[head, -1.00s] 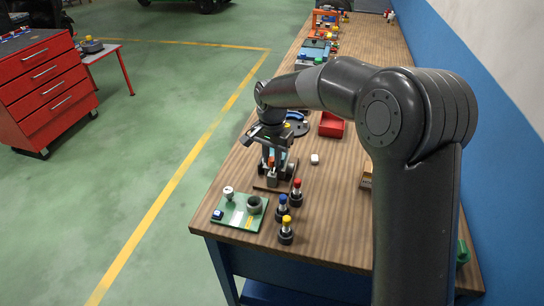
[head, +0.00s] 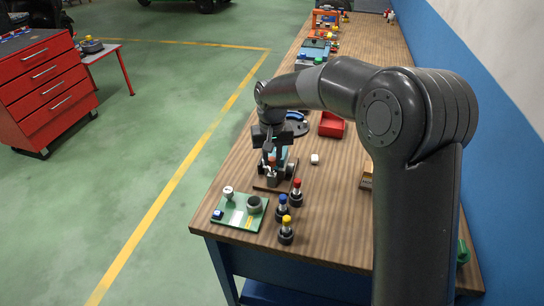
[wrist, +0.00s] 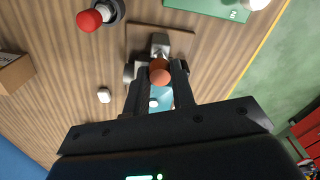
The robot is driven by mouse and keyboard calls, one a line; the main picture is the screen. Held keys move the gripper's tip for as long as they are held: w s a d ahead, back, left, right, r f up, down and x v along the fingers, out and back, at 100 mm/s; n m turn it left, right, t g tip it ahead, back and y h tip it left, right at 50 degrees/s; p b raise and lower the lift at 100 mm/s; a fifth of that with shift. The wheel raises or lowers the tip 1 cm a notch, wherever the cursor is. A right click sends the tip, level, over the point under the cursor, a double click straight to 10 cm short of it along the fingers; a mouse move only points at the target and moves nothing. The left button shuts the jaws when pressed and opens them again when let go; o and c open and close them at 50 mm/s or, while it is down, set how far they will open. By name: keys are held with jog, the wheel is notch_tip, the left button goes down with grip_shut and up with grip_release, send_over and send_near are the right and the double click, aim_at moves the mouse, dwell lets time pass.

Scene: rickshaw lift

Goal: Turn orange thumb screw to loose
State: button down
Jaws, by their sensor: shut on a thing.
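The orange thumb screw (wrist: 159,76) sits between my fingertips in the wrist view, on a small grey metal fixture (wrist: 160,46) with a brown base plate. My gripper (wrist: 158,70) points down over the fixture with its two dark fingers shut on the screw's orange head. In the head view my gripper (head: 271,163) is over the same fixture near the front of the wooden bench, and a bit of the orange screw (head: 272,159) shows there. The screw's shaft is hidden.
A green board (head: 240,212) with a knob and a dark ring lies in front of the fixture. Red (head: 296,193), blue (head: 282,207) and yellow (head: 286,230) topped knobs stand to its right. A white block (head: 315,159) and a red bin (head: 331,125) lie behind on the bench.

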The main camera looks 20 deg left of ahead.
aim_at(272, 159)
jog(key=n, duration=0.4)
jog(key=shift+n, duration=2.3)
jog(key=c, duration=1.2)
grip_release()
notch_tip(272, 159, up, 11)
